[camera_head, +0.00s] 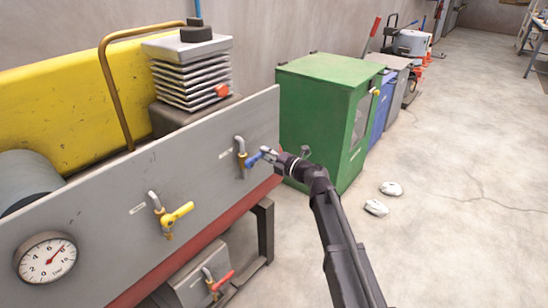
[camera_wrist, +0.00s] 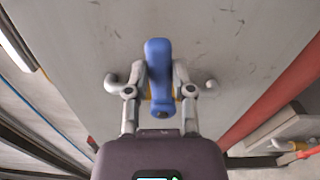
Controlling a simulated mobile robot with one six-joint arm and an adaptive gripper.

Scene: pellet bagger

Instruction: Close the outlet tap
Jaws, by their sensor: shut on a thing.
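A tap with a blue handle (camera_head: 254,160) and a brass body sits at the right end of the grey panel (camera_head: 100,205). My gripper (camera_head: 268,153) is at this handle. In the wrist view the blue handle (camera_wrist: 158,60) lies between the two fingers of my gripper (camera_wrist: 159,88), which are shut on it. A yellow-handled tap (camera_head: 178,214) sits further left on the panel. A red-handled tap (camera_head: 220,282) sits low, below the panel. The labels are too small to read, so I cannot tell which tap is named the outlet.
A round gauge (camera_head: 46,260) is at the panel's left end. A green cabinet (camera_head: 312,115) stands just behind my gripper, with blue and grey bins beyond. Two pale lumps (camera_head: 376,207) lie on the floor. The floor at right is mostly clear.

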